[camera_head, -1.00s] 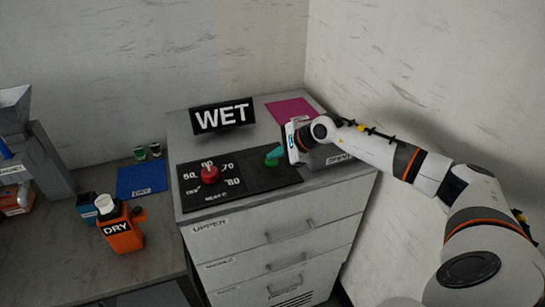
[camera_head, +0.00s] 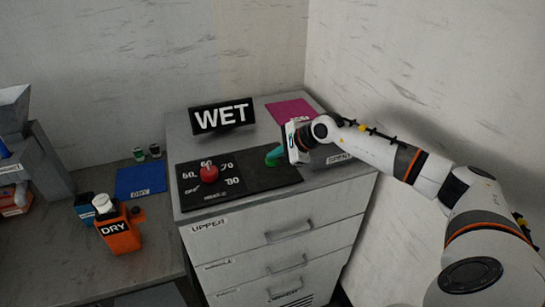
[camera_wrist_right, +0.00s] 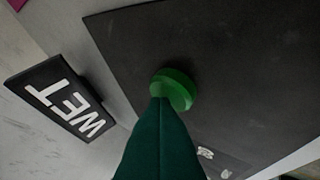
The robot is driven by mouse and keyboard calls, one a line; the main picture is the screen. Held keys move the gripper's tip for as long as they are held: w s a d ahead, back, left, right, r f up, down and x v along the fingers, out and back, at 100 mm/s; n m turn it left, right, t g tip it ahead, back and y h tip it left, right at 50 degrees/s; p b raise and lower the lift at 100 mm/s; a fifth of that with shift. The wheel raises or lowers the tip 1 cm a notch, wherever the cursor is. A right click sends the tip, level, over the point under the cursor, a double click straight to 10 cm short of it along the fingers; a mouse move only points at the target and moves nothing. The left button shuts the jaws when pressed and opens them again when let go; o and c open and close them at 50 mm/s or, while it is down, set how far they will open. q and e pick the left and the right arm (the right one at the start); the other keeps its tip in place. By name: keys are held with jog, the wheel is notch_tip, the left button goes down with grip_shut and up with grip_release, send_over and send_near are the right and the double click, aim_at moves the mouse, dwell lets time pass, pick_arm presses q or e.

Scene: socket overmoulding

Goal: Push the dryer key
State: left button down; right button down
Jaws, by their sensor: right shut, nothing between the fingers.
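The dryer key is a round green button (camera_wrist_right: 176,90) on the black control panel (camera_head: 240,184) on top of the drawer cabinet. In the head view only a sliver of the green button (camera_head: 270,163) shows under my right fingertips. My right gripper (camera_head: 272,155) comes in from the right, its teal fingers shut and empty and slanting down to the button. In the wrist view the shut fingers (camera_wrist_right: 160,100) overlap the button's near edge; they look to be at it, but contact cannot be told for sure. My left gripper is out of view.
A red knob (camera_head: 209,173) with number marks stands on the panel's left. A black WET sign (camera_head: 222,116) stands behind the panel. A magenta mat (camera_head: 290,110) lies at the back. An orange DRY bottle (camera_head: 120,232) and a blue mat (camera_head: 141,180) are on the left table.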

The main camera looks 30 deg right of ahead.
aim_at(275, 160)
jog(key=shift+s+f, duration=0.2)
jog(key=shift+f, duration=0.35)
jog(key=shift+w+r+p, duration=0.15)
jog(key=shift+r+p, duration=0.25)
jog(key=shift+r, duration=0.25)
jog(key=shift+w+d+r+p, duration=0.1)
jog(key=shift+r+p, duration=0.35)
jog(key=shift+r, duration=0.8)
jog(key=shift+w+r+p, duration=0.1)
jog(key=shift+r+p, duration=0.3)
jog(key=shift+r, duration=0.8)
